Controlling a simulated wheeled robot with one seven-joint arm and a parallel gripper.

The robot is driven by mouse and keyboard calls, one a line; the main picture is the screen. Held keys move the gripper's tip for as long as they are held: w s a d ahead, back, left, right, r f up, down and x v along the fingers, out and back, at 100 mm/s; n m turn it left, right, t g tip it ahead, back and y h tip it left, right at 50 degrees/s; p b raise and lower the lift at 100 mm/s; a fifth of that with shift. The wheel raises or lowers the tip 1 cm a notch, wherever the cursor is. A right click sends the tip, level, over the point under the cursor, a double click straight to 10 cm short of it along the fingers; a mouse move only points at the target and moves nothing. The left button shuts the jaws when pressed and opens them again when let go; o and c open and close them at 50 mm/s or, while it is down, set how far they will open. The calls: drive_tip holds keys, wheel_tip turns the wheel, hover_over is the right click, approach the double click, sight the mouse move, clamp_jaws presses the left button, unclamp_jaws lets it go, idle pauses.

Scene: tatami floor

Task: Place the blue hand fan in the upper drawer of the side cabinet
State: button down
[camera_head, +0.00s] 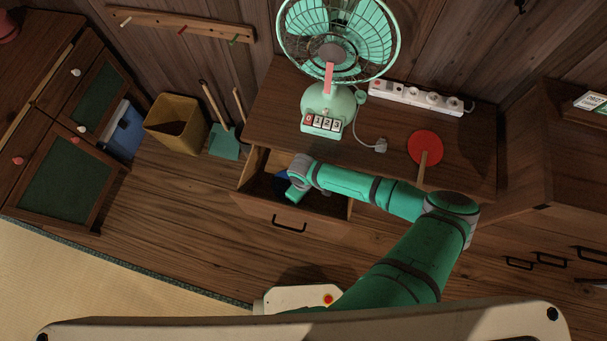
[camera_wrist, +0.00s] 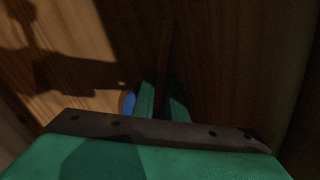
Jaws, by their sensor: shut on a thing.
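The side cabinet (camera_head: 262,130) has a drawer (camera_head: 260,211) pulled open towards me, with a black handle on its front. My gripper (camera_head: 294,194) is down at the open drawer, within its outline in the head view. The blue hand fan (camera_head: 281,175) shows there only as a small dark blue patch beside my gripper. In the wrist view, a blue edge of the fan (camera_wrist: 127,102) shows left of the fingers. My gripper (camera_wrist: 163,100) is shut on a thin brown stick, apparently the fan's handle. Most of the fan is hidden by my gripper, and contact with the drawer floor cannot be told.
A yellow bin (camera_head: 174,124) and a dustpan (camera_head: 224,143) stand left. Open floor (camera_head: 170,215) lies left of the drawer.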

drive_tip(key=shift+f, duration=0.3)
drive_tip(key=shift+f, duration=0.25)
drive_tip(key=c, duration=1.8)
unclamp_jaws()
drive_tip(key=shift+s+a+f, duration=0.1)
drive_tip(key=shift+s+f, duration=0.05)
wheel_tip(320, 180, up, 13)
drive_tip(key=shift+w, duration=0.2)
drive_tip(key=shift+s+d+f, duration=0.1)
drive_tip(key=shift+d, duration=0.1)
